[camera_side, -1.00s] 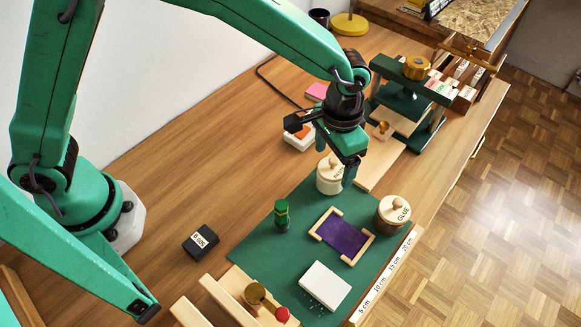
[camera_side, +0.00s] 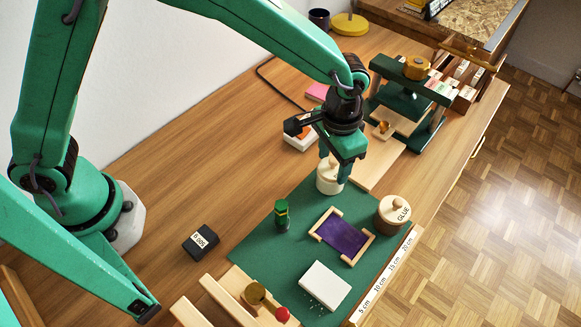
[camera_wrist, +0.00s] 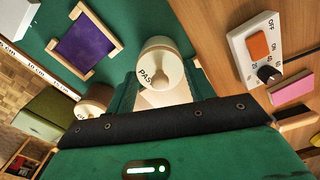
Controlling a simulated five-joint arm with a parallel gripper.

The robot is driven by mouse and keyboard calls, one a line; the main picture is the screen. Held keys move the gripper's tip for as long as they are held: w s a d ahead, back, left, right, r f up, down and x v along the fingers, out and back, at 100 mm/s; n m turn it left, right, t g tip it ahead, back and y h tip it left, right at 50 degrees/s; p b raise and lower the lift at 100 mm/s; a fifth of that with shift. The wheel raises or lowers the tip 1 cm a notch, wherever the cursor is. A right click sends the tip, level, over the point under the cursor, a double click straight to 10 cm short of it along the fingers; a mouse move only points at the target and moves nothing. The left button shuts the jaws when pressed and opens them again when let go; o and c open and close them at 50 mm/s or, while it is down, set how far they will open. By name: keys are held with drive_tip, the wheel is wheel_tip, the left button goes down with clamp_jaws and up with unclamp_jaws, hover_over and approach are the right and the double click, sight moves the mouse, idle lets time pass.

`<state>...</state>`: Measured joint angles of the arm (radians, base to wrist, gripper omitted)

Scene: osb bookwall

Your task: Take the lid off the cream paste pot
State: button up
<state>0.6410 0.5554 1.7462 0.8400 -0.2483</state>
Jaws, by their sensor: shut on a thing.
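The cream paste pot (camera_side: 328,184) stands at the far edge of the green mat, below my gripper (camera_side: 334,170). Its lid (camera_wrist: 153,66) carries dark lettering that partly reads "PAS" in the wrist view. My gripper's two fingers are down at either side of the lid and shut on it. The lid appears to be on the pot; the fingers hide much of it in the side view, so I cannot tell whether there is a gap beneath.
A brown glue pot (camera_side: 392,214) with a wooden lid stands to the right. A switch box (camera_wrist: 258,50) and a green press (camera_side: 408,92) stand behind.

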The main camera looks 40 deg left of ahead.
sight(334, 159)
drive_tip(key=shift+r, duration=0.1)
drive_tip(key=shift+r, duration=0.8)
wheel_tip(334, 159, up, 2)
drive_tip(key=shift+r, duration=0.2)
drive_tip(key=s+d+r, duration=0.4)
drive_tip(key=s+r, duration=0.3)
drive_tip(key=s, duration=0.3)
drive_tip(key=shift+s+d, duration=0.2)
drive_tip(key=shift+s, duration=0.2)
drive_tip(key=shift+s+f, duration=0.1)
drive_tip(key=s+a+f, duration=0.4)
drive_tip(key=s+f, duration=0.1)
drive_tip(key=s, duration=0.5)
drive_tip(key=shift+s+a+f, duration=0.2)
drive_tip(key=shift+s+f, duration=0.15)
drive_tip(key=shift+f, duration=0.1)
drive_tip(key=shift+f, duration=2.85)
